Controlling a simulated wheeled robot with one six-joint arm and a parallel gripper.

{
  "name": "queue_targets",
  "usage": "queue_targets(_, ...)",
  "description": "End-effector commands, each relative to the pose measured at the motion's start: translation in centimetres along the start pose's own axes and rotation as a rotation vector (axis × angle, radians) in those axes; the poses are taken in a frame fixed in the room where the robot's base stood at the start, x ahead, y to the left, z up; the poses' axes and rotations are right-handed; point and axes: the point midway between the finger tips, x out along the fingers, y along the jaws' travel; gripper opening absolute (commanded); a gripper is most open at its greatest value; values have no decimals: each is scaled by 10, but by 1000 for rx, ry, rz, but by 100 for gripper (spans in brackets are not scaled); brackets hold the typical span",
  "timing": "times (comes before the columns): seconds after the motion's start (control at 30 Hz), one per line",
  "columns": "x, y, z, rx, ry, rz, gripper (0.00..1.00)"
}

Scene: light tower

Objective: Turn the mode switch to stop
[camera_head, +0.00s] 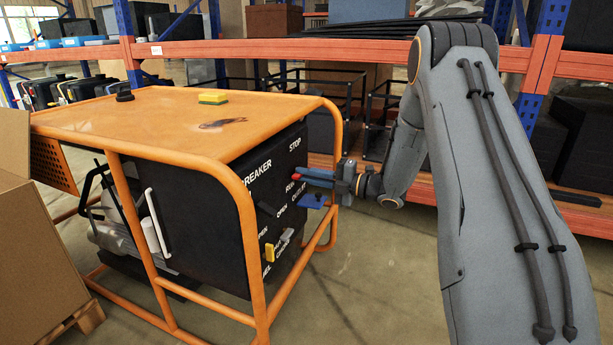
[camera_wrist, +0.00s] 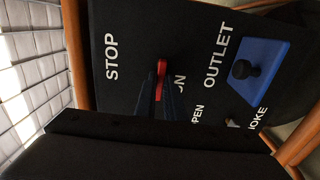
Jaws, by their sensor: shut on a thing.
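The mode switch is a red knob (camera_wrist: 161,70) on the black control panel (camera_wrist: 135,30), between the word STOP at its left and a partly covered RUN label at its lower right. In the wrist view it stands roughly upright in the picture, closer to RUN than to STOP. My gripper (camera_wrist: 159,92) is shut on it, its dark fingers hiding the lower part. In the head view my gripper (camera_head: 311,178) reaches the panel from the right, at a red bit of the switch (camera_head: 297,177). STOP is printed above it there.
A blue outlet cover (camera_wrist: 262,72) with a black knob sits beside the switch, just below my gripper in the head view (camera_head: 313,201). An orange tube frame (camera_head: 243,215) surrounds the panel. A yellow lever (camera_head: 269,252) is lower down. Shelving (camera_head: 570,70) stands behind.

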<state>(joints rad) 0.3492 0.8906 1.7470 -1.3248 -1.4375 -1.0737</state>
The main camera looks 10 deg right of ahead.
Motion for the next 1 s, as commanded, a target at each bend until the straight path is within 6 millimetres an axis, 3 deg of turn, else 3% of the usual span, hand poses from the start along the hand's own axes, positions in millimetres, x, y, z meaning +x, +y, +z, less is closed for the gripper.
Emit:
queue_targets(0.37, 0, 6, -1, 184, 0, -1, 0)
queue_targets(1.0, 0, 17, 5, 783, 0, -1, 0)
